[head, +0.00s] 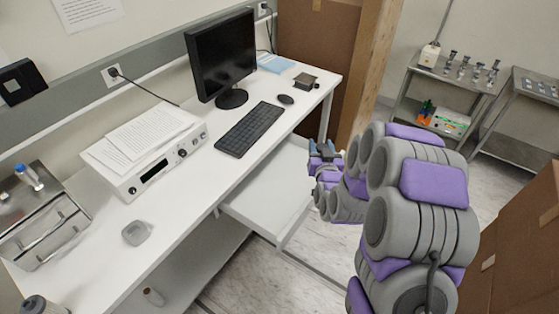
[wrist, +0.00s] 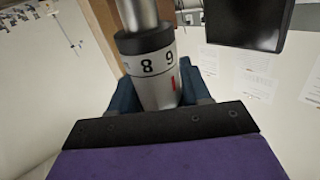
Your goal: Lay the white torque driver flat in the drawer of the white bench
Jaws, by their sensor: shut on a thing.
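In the head view my gripper (head: 322,155) is beside the far right end of the open drawer (head: 265,190); the driver cannot be made out clearly there. The drawer is pulled out from under the white bench (head: 190,190), and its visible floor looks empty.
On the bench stand a monitor (head: 222,55), a keyboard (head: 250,128), a mouse (head: 286,99), and a white instrument (head: 165,160) with papers on top. A wooden post (head: 370,70) and brown panel (head: 310,60) stand beyond my gripper. Metal carts (head: 440,90) are at the back right.

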